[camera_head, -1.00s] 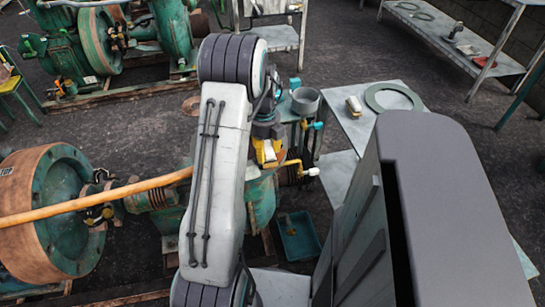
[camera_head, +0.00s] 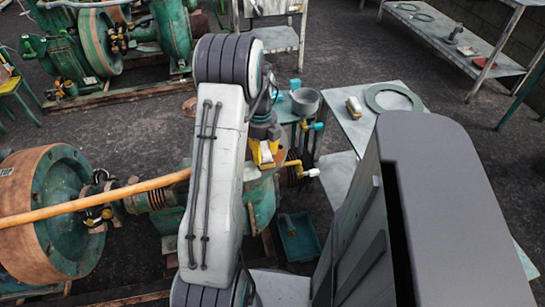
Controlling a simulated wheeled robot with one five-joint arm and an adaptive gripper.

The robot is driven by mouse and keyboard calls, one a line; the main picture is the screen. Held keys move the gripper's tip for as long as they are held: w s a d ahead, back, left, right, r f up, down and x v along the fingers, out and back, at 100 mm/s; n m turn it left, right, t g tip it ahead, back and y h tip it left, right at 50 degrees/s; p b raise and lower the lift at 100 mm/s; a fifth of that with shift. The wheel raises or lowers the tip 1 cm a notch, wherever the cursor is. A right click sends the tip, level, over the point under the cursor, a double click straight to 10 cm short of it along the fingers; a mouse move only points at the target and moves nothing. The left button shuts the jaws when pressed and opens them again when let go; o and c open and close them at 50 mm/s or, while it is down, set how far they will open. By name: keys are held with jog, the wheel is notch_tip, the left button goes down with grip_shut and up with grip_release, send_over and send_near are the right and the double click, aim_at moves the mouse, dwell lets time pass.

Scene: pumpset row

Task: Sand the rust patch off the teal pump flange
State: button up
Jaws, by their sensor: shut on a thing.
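My gripper (camera_head: 265,151) hangs from my arm in the middle of the view, with yellow fingers pointing down. It is shut on a small pale block (camera_head: 266,153), mostly hidden between the fingers. The teal pump (camera_head: 262,197) stands directly below and behind my arm, and the gripper is at its upper part. My arm hides much of its flange. I cannot make out the rust patch, nor tell whether the block touches the flange.
A grey metal table (camera_head: 372,128) to the right holds a pale block (camera_head: 354,107) and a flat green ring (camera_head: 394,97). A teal tray (camera_head: 299,238) lies on the floor. An orange pipe (camera_head: 120,198) crosses at left. A low shelf (camera_head: 455,40) stands at back right.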

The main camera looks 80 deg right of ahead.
jog(key=shift+s+d, duration=0.3)
jog(key=shift+s, duration=0.45)
jog(key=shift+s+d, duration=0.25)
jog(key=shift+s, duration=0.45)
jog(key=shift+s+d+p, duration=0.3)
jog(key=shift+s+d, duration=0.05)
jog(key=shift+s, duration=0.45)
jog(key=shift+s+d+p, duration=0.3)
jog(key=shift+s+d, duration=0.05)
jog(key=shift+s, duration=0.45)
jog(key=shift+w+a+b, duration=0.15)
jog(key=shift+w+a, duration=0.15)
jog(key=shift+w, duration=0.4)
jog(key=shift+w+a+b, duration=0.2)
jog(key=shift+w+a, duration=0.1)
jog(key=shift+w, duration=0.45)
jog(key=shift+w+a+b, duration=0.15)
jog(key=shift+w+a, duration=0.15)
jog(key=shift+w, duration=0.4)
jog(key=shift+w, duration=0.1)
jog(key=shift+w+a+b, duration=0.15)
jog(key=shift+w+a, duration=0.2)
jog(key=shift+w, duration=0.4)
jog(key=shift+w+a+b, duration=0.15)
jog(key=shift+w+a, duration=0.15)
jog(key=shift+w, duration=0.4)
jog(key=shift+r, duration=0.1)
